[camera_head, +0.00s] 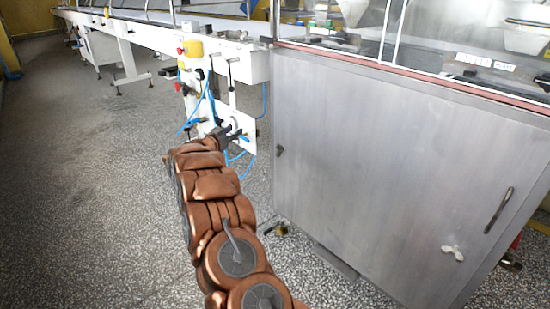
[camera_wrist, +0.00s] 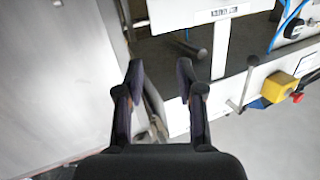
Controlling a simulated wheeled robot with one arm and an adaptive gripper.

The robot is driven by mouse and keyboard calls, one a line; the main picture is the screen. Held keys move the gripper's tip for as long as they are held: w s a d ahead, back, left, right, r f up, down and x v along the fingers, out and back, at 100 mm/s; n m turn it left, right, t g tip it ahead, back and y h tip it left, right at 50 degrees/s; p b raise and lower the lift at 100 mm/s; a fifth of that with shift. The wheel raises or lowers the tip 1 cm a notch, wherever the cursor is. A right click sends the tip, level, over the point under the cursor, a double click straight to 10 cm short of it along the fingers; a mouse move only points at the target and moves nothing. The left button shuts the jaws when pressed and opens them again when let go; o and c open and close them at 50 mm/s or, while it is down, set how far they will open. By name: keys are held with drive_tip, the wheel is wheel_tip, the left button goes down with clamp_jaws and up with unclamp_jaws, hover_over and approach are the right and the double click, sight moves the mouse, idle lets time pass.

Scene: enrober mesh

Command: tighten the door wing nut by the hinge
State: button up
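The grey metal cabinet door (camera_head: 385,185) fills the right of the head view. A dark wing nut (camera_head: 280,150) sits on its left edge, opposite the handle. A pale wing nut (camera_head: 453,252) sits low on the right, below the handle. My gripper (camera_head: 236,133) is left of the door, in front of the white machine end. In the wrist view my gripper (camera_wrist: 163,75) is open, its two dark fingers apart. The door-like metal panel (camera_wrist: 55,85) lies left of them. A small greyish shape shows low between the fingers; I cannot tell what it is.
A white conveyor frame (camera_head: 240,65) with blue hoses, levers and a yellow-and-red switch (camera_head: 192,48) stands behind my gripper. The door handle (camera_head: 498,210) is at far right. Glazed panels (camera_head: 450,55) sit above the door. Speckled floor (camera_head: 80,180) is clear at left.

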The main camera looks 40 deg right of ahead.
sight(279, 150)
drive_tip(key=s+d+f+m+g+h+b, duration=0.2)
drive_tip(key=s+d+f+m+g+b, duration=0.1)
drive_tip(key=s+d+f+g, duration=0.45)
drive_tip(key=s+d+t+b, duration=0.1)
drive_tip(key=d+b, duration=0.1)
drive_tip(key=d, duration=0.4)
drive_tip(key=shift+s+f, duration=0.2)
drive_tip(key=shift+f, duration=0.1)
clamp_jaws()
